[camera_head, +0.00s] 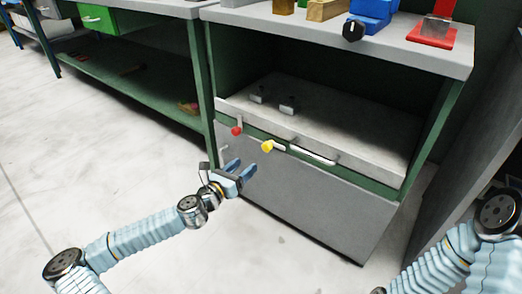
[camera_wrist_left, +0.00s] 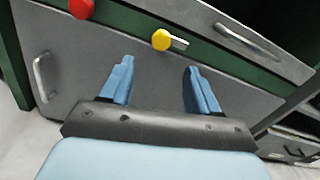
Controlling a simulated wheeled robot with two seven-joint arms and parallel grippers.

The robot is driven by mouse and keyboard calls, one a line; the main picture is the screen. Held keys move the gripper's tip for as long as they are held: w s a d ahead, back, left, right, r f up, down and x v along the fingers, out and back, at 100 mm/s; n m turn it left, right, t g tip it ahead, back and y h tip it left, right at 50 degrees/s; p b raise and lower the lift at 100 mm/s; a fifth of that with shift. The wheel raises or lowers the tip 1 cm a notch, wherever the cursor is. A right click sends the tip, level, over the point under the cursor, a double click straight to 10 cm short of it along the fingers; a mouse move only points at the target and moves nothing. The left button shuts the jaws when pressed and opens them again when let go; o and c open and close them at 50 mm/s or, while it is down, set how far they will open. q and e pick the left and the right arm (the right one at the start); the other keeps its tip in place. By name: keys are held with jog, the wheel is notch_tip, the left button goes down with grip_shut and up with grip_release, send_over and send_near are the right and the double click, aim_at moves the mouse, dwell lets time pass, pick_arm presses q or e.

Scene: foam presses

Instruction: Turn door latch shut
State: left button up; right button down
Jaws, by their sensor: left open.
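A yellow latch knob (camera_head: 267,146) with a short pale bar pointing right sits on the green rail along the top of the grey door (camera_head: 310,205). In the left wrist view the yellow knob (camera_wrist_left: 162,40) is ahead of the fingers, its bar roughly level. A red knob (camera_head: 236,131) sits to its left and also shows in the wrist view (camera_wrist_left: 81,8). The grey door looks closed, with a metal handle (camera_wrist_left: 42,77) at its left. My left gripper (camera_head: 241,168) is open and empty, in front of the door, below and left of the yellow knob, not touching it. My right gripper is out of frame.
A drawer front with a long handle (camera_head: 312,155) is above the rail. An open shelf with two small dark items (camera_head: 288,105) lies higher. The worktop (camera_head: 430,60) holds blocks and a red item (camera_head: 434,33). Pale floor (camera_head: 90,165) is clear at left.

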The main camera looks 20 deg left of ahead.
aim_at(265, 148)
pick_arm(q)
jog(key=x, duration=1.1)
jog(key=shift+w+d, duration=0.15)
jog(key=shift+w, duration=0.05)
jog(key=shift+f, duration=0.1)
jog(key=c, duration=1)
